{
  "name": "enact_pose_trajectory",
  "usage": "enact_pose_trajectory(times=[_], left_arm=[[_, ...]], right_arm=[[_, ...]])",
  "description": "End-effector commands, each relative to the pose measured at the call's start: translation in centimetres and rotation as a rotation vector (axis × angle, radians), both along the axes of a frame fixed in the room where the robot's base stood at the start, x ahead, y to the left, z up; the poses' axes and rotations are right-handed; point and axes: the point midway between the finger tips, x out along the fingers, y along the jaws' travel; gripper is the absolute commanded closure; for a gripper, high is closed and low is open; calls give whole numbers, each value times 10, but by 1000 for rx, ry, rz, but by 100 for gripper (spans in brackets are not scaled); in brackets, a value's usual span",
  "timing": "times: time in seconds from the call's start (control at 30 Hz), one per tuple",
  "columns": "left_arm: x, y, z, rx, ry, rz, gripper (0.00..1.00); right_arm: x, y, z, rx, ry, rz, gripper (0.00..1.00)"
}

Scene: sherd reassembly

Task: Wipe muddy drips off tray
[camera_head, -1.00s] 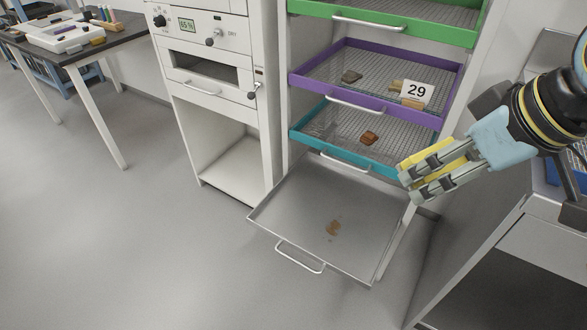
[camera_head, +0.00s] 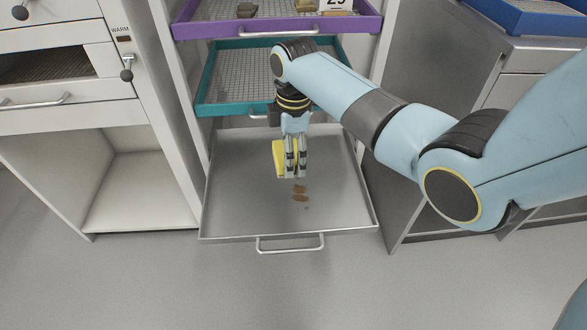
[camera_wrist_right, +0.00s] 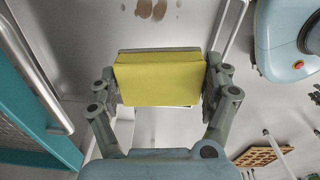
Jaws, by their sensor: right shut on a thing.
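The grey metal drip tray (camera_head: 232,195) is pulled out low on the rack, with a handle at its front. Brown muddy drips (camera_head: 300,193) lie near its middle; they also show at the top of the right wrist view (camera_wrist_right: 150,9). My right gripper (camera_head: 293,174) points down over the tray, just behind the drips. It is shut on a yellow sponge (camera_head: 279,160), which spans both fingers in the wrist view (camera_wrist_right: 160,79). I cannot tell whether the sponge touches the tray. My left gripper is not in view.
A teal mesh drawer (camera_head: 203,100) and a purple drawer (camera_head: 190,30) sit above the tray's back. A white cabinet (camera_head: 180,150) stands at the left and a grey cabinet (camera_head: 400,190) at the right. The floor in front is clear.

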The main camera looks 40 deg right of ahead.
Motion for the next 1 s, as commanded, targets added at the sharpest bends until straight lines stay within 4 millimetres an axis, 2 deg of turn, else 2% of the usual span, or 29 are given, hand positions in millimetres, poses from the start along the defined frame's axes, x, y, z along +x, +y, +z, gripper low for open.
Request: enact_pose_trajectory(times=[0.03, 0.27, 0.37, 0.5, 0.7, 1.0], left_arm=[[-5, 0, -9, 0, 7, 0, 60], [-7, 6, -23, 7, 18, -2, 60], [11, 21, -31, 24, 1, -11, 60], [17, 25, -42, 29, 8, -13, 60], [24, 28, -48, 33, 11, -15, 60], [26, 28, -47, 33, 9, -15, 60]], right_arm=[[0, -5, -16, -13, 11, 20, 43], [0, -12, -42, -37, 19, 61, 43], [-1, -12, -55, -37, 20, 61, 43], [-1, -12, -70, -37, 20, 60, 43], [-1, -12, -79, -37, 17, 60, 43], [0, -12, -77, -36, 16, 59, 43]])
